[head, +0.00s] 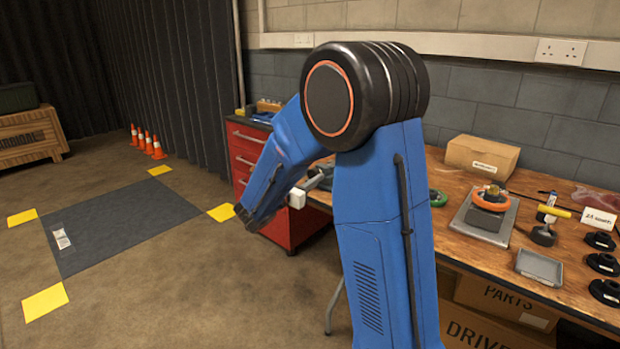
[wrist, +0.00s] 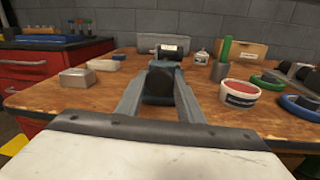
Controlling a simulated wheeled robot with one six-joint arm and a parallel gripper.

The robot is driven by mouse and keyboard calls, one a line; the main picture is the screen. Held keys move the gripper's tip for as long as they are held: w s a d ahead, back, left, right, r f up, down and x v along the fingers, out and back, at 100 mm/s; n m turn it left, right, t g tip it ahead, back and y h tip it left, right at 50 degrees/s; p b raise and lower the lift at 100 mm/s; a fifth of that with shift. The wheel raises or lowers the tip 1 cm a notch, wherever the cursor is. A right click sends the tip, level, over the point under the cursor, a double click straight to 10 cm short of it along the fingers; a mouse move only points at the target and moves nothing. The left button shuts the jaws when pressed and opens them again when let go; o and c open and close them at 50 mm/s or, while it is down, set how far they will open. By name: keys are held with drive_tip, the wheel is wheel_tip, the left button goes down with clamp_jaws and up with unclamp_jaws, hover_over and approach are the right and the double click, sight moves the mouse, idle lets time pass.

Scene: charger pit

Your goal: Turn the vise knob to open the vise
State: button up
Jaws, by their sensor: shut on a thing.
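In the wrist view the vise knob (wrist: 158,88) is a dark, blocky round piece at the front of the grey vise (wrist: 164,65). My gripper (wrist: 160,80) reaches forward with a finger on each side of the knob and is shut on it. Most of the vise is hidden behind the knob and fingers, so how wide its jaws stand cannot be told. In the head view my blue arm covers most of the knob and vise.
The wooden bench (head: 460,250) carries a metal block (wrist: 77,79) left of the vise and a white tub (wrist: 239,93) to its right. A red drawer cabinet (head: 245,155) stands beyond my arm. The floor at left is open.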

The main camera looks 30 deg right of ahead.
drive_tip(key=n, duration=0.4)
drive_tip(key=shift+n, duration=0.3)
drive_tip(key=n, duration=0.4)
drive_tip(key=shift+w+a+n+g, duration=0.1)
drive_tip(key=shift+w+n+g, duration=0.05)
drive_tip(key=shift+n+g, duration=0.2)
idle(0.4)
drive_tip(key=o, duration=1.1)
drive_tip(key=shift+c, duration=0.2)
drive_tip(key=r+v, duration=0.1)
drive_tip(key=v, duration=1.6)
drive_tip(key=shift+a, duration=0.15)
